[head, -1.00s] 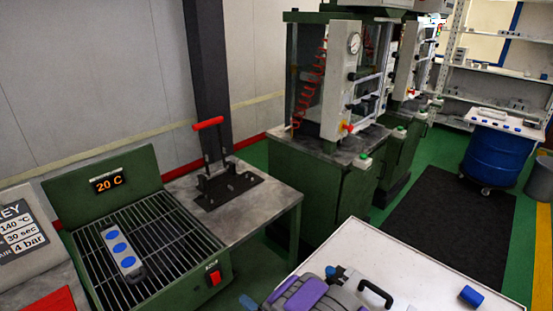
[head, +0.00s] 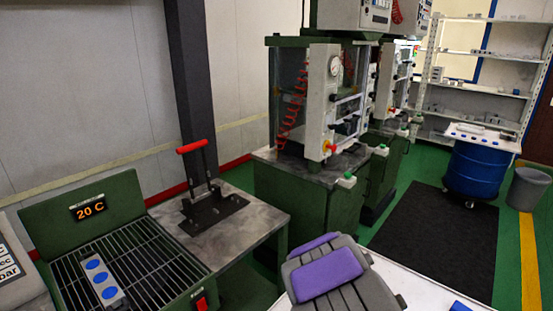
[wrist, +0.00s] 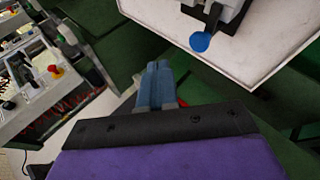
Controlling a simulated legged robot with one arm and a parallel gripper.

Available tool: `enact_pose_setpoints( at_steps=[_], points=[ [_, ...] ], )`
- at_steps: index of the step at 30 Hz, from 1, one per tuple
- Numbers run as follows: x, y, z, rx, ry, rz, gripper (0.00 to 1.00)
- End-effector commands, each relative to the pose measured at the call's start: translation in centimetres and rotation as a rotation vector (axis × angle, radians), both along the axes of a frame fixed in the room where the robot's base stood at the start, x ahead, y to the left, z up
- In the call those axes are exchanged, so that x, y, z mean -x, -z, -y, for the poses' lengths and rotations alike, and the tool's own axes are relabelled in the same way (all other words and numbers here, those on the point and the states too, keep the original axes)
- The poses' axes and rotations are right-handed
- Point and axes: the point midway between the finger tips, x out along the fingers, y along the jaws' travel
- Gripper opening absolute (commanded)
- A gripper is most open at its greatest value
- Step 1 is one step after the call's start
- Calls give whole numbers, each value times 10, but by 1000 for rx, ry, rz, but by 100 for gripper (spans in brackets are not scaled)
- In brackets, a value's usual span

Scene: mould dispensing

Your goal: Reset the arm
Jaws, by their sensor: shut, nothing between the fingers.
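My arm, grey with purple pads (head: 325,275), rises from the bottom edge of the head view, in front of the white table. My gripper (wrist: 157,68) shows in the wrist view as two blue fingers close together, shut and empty. The fingers point away from the purple and black wrist part and touch nothing that I can see. The fingertips are not visible in the head view.
A white table (head: 425,290) lies close by the arm; in the wrist view a blue-knobbed grey device (wrist: 200,42) sits at its edge. A green grill unit (head: 140,268) reading 20 C holds a blue-dotted block (head: 102,283). A green press (head: 300,205) stands behind.

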Motion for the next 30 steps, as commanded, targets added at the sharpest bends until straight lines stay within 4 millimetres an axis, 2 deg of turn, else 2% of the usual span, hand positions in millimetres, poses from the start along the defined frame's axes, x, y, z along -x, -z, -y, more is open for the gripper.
enact_pose_setpoints(
  at_steps=[1,6,8,12,17,24,30],
  points=[
    [11,-14,9,-26,69,-20,0],
    [63,-47,32,-127,307,-119,0],
    [84,-57,35,-165,386,-154,0],
    [138,-78,38,-258,565,-243,0],
    [205,-99,30,-362,748,-355,0],
    [314,-127,3,-479,981,-553,0],
    [391,-145,-18,-515,1109,-694,0]
  ],
)
